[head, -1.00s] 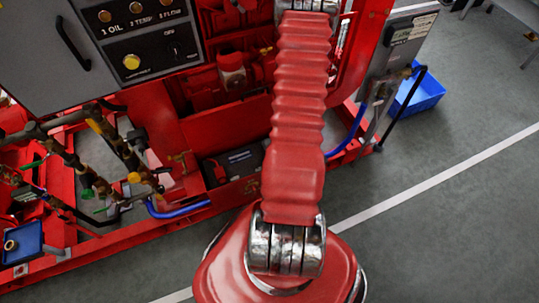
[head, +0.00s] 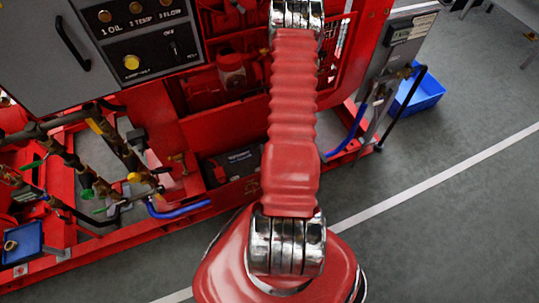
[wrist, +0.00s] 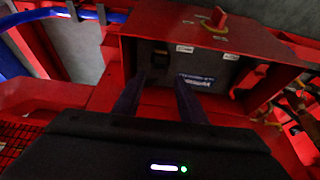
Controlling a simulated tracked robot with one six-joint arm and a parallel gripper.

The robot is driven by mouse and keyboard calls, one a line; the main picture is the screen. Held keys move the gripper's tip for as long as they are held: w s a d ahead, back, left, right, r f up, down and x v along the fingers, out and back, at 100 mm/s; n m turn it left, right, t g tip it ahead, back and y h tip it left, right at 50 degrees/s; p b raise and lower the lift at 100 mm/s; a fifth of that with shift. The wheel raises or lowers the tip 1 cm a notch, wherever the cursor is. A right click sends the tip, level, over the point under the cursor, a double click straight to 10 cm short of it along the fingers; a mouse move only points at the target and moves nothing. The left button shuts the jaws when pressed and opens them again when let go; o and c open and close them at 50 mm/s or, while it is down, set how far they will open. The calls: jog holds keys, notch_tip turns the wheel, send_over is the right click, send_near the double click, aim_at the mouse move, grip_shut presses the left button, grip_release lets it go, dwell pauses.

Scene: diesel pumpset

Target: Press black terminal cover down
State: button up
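In the wrist view, a dark battery (wrist: 217,78) with a blue-and-white label sits inside a red box (wrist: 135,50). A small black piece that looks like the terminal cover (wrist: 160,58) is at the battery's far left; whether it is raised or flat is too dark to tell. My gripper (wrist: 160,82) points at the box, its two dark fingers apart with nothing visible between them. The fingertips appear just in front of the battery, left of its label. In the head view the battery (head: 240,158) shows low in the red frame; my gripper is hidden there.
A red knob (wrist: 218,17) stands on top of the box. A blue hose (wrist: 60,13) runs at upper left. In the head view, brass pipework (head: 105,150) stands left of the battery, with a control panel (head: 150,50) above.

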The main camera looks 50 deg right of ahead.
jog(key=shift+x, duration=2.95)
jog(key=shift+c, duration=0.2)
grip_shut()
